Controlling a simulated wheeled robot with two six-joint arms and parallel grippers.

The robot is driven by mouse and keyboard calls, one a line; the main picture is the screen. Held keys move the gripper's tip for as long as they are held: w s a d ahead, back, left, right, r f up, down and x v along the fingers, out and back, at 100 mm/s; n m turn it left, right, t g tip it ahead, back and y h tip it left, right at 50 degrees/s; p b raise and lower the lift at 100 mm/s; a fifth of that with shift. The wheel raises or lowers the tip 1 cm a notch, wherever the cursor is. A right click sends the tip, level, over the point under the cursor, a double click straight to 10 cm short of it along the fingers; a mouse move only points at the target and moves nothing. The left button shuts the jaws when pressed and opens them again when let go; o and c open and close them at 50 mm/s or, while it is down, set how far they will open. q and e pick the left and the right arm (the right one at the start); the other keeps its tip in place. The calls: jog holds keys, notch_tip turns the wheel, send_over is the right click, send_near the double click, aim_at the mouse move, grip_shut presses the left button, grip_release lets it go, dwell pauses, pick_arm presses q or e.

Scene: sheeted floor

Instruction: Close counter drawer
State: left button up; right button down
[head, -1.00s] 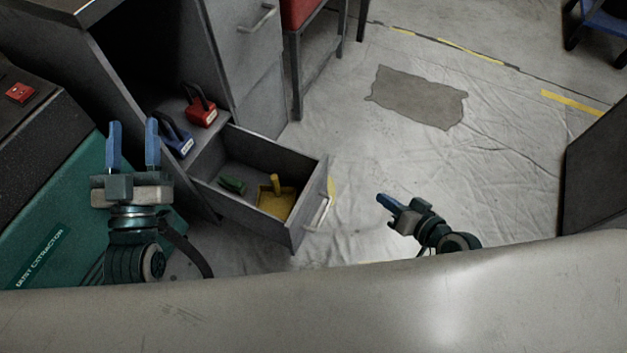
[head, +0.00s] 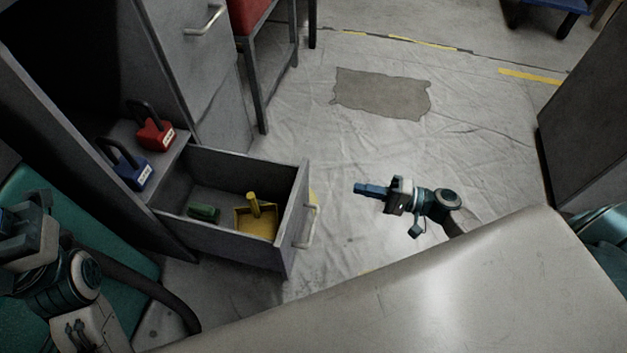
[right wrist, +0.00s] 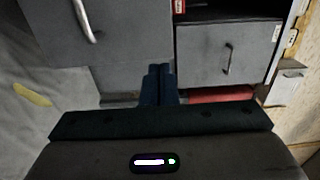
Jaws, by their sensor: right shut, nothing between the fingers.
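The grey counter drawer (head: 225,243) is pulled out in the head view, with its handle (head: 310,226) on the front panel facing right. A yellow tray (head: 257,222) with an upright yellow piece and a green item (head: 204,213) lie inside it. My right gripper (head: 358,188) is shut and empty, to the right of the drawer front, apart from it and pointing left. In the right wrist view its fingers (right wrist: 158,76) are together, with a grey front and handle (right wrist: 88,22) at upper left. My left gripper (head: 22,232) is at the left edge, partly cut off; its opening is unclear.
A blue padlock (head: 128,168) and a red padlock (head: 155,133) sit on the shelf behind the drawer. A red-topped stool (head: 262,75) stands beyond the cabinet. A pale surface (head: 430,285) fills the lower right. The floor right of the drawer is clear.

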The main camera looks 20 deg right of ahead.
aim_at(304, 177)
jog(key=b+x, duration=0.2)
jog(key=x, duration=0.9)
jog(key=shift+w+a, duration=0.35)
jog(key=shift+a, duration=0.15)
